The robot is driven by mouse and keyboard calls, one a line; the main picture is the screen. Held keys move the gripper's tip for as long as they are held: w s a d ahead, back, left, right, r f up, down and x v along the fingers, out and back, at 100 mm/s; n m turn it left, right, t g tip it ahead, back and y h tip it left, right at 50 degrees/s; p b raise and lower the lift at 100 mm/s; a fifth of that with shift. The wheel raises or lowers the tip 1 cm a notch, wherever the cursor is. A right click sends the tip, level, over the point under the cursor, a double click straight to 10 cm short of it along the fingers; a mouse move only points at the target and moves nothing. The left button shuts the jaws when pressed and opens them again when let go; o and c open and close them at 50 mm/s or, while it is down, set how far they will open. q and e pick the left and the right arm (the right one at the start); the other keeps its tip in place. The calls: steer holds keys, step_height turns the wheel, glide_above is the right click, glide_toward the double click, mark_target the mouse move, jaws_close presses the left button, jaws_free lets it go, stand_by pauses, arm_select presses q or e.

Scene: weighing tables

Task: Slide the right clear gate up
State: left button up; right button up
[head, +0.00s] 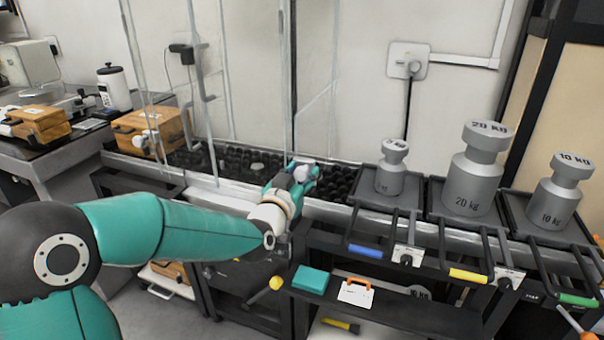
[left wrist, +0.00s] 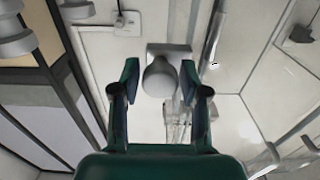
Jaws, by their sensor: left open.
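The right clear gate (head: 314,90) is a see-through panel between thin upright edges in the middle of the head view. Its outline is faint, and its lower part is partly behind my left gripper. My left gripper (head: 303,175) is at the foot of the panel, beside a pale grey knob (head: 301,172). In the left wrist view my left gripper (left wrist: 160,70) is open, its two green fingers on either side of a grey rounded knob (left wrist: 160,78) on a grey block. I cannot tell whether the fingers touch it. My right gripper is not in view.
Three grey weights stand at the right, the largest the 20 kg weight (head: 473,175). Black trays with handles line the front edge. A dark bumpy bed (head: 232,158) lies behind my arm. A wooden box (head: 150,130) stands to the left.

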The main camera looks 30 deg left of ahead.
arm_select(q)
steer(key=shift+c, duration=0.4)
jaws_close()
step_height(320, 180, up, 26)
steer(key=p, duration=1.6)
steer(key=shift+f, duration=0.15)
steer(key=shift+o, duration=0.4)
jaws_free()
